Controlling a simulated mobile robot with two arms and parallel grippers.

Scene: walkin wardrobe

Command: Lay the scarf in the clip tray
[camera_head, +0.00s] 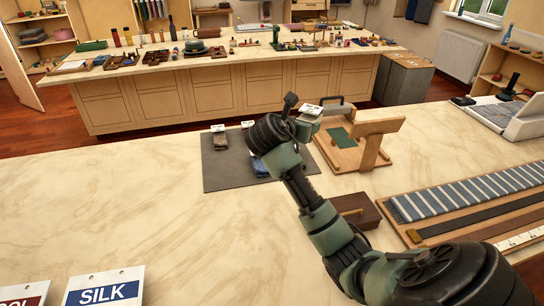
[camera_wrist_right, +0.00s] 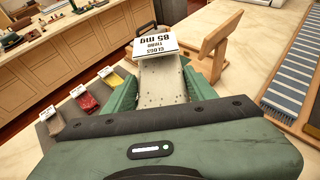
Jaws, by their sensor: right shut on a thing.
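My right gripper (camera_wrist_right: 163,92) is shut on a grey speckled piece (camera_wrist_right: 162,80) that bears a white printed tag (camera_wrist_right: 155,44); I cannot tell if this is the scarf. In the head view this gripper (camera_head: 306,122) is over the marble counter, just left of a wooden stand (camera_head: 374,128). A blue-and-white striped textile (camera_head: 465,193) lies on a wooden board at the right. My left gripper is out of view.
A grey mat (camera_head: 222,174) with small tagged fabric pieces lies left of the gripper, partly hidden by my arm. A dark brown box (camera_head: 357,210) is beside my forearm. A SILK card (camera_head: 104,290) stands at the front left.

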